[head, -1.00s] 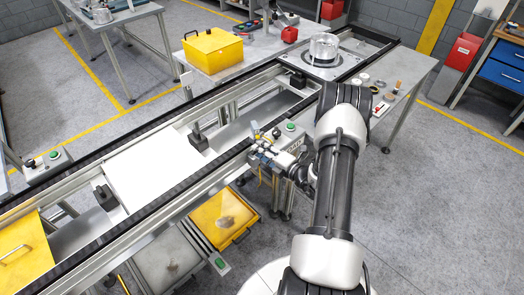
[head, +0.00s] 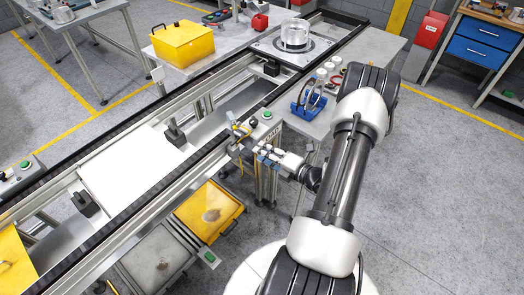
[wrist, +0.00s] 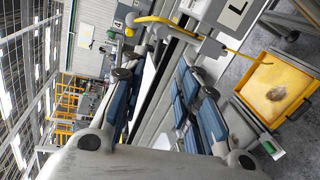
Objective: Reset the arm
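My arm (head: 346,170) reaches over the near side of the conveyor line, elbow to the right. My gripper (head: 262,155) is beside the conveyor's near rail, close to the control box with a green button (head: 263,117). In the wrist view my gripper (wrist: 157,85) has its blue-padded fingers apart, with a gap between them. I see nothing held in it. The wrist is turned sideways, so the scene looks tilted there.
A white pallet (head: 125,163) lies on the conveyor rails. A metal part (head: 295,35) stands farther along. A yellow box (head: 183,46) is on the table behind. A blue rack (head: 308,107) stands right of the control box. A yellow tray (head: 209,213) sits low below the rail.

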